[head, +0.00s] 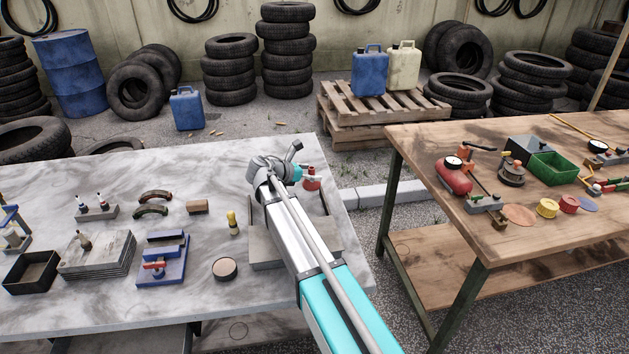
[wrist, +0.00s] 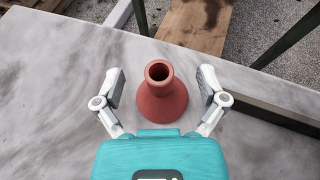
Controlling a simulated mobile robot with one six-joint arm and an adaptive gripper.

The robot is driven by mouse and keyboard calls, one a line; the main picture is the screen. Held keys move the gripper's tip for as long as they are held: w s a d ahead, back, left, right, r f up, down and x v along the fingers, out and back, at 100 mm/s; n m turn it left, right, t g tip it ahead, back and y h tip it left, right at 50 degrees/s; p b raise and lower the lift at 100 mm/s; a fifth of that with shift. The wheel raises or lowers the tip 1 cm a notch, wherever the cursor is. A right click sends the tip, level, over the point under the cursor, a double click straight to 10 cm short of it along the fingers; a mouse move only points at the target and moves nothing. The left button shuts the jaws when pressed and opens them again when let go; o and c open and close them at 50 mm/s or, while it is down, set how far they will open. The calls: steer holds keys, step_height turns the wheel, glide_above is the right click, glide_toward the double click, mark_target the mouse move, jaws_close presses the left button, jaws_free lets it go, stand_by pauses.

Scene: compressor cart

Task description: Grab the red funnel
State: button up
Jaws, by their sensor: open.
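The red funnel (wrist: 161,97) stands on the light marble-patterned table, its wide end down and its narrow open spout up. In the wrist view my gripper (wrist: 160,82) is open, with one finger on each side of the funnel and a gap between each finger and the funnel. In the head view the funnel (head: 311,183) is a small red shape just beyond the end of my arm, partly hidden by it. My gripper (head: 300,172) shows there only in part.
The marble-patterned table (head: 110,310) holds a blue fixture (head: 162,262), a black tray (head: 31,272) and a round disc (head: 225,269) left of my arm. A grey tray (head: 266,250) lies under my arm. A wooden table (head: 520,245) stands right, across a gap.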

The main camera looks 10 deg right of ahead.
stand_by(0.3)
steer(key=c, duration=1)
steer(key=shift+r, duration=0.2)
step_height(320, 180, up, 2)
steer(key=p, duration=0.2)
steer(key=shift+p, duration=0.3)
steer(key=shift+s+a+r+p, duration=1.45)
steer(key=shift+a+r+p, duration=0.3)
steer(key=shift+a, duration=0.1)
steer(key=shift+s+a+r+p, duration=1.4)
steer(key=shift+a+r+p, duration=0.3)
steer(key=shift+a+r, duration=0.15)
steer(key=shift+s+a+r+p, duration=1.45)
steer(key=shift+a+r+p, duration=0.3)
steer(key=shift+a, duration=0.1)
